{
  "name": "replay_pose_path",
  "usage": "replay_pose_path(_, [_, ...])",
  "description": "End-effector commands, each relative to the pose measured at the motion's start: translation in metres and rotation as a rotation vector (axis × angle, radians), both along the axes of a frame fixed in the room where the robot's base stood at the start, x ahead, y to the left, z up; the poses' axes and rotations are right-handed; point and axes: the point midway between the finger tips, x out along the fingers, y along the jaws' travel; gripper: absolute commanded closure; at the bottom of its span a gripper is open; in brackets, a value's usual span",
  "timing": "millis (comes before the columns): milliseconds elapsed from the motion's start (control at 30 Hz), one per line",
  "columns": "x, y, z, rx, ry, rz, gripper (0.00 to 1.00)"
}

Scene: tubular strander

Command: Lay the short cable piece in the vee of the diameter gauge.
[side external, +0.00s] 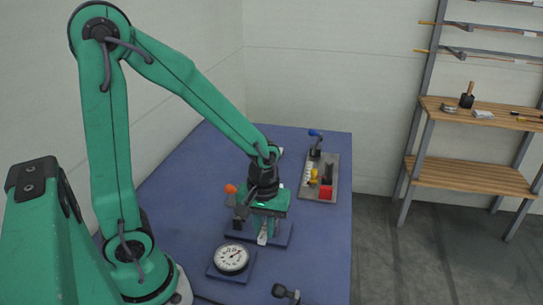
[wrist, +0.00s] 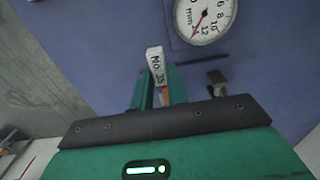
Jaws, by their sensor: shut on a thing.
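My gripper (side external: 264,232) points down over the blue table, behind the dial in the side view. In the wrist view its green fingers (wrist: 159,85) are shut on a narrow piece with a white end marked "No. 35" (wrist: 155,62) and a copper-coloured part lower down. I take this for the short cable piece; its far part is hidden between the fingers. A round white dial marked in mm (side external: 232,258), on a dark blue plate, seems to belong to the diameter gauge. It also shows in the wrist view (wrist: 203,18), right of the fingers. I cannot make out the vee.
An orange knob (side external: 230,188) stands left of my gripper. A grey tray (side external: 334,178) at the back right holds red, yellow and white items and a blue-handled tool. A dark knobbed part (side external: 284,292) is at the near edge. A wooden rack (side external: 478,177) stands beyond.

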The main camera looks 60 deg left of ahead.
Motion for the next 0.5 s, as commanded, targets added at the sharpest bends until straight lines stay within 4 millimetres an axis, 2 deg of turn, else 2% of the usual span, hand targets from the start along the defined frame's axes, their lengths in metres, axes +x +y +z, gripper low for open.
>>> replay_pose_path(500, [0.0,0.0,-0.033,0.0,0.001,0.0,1.0])
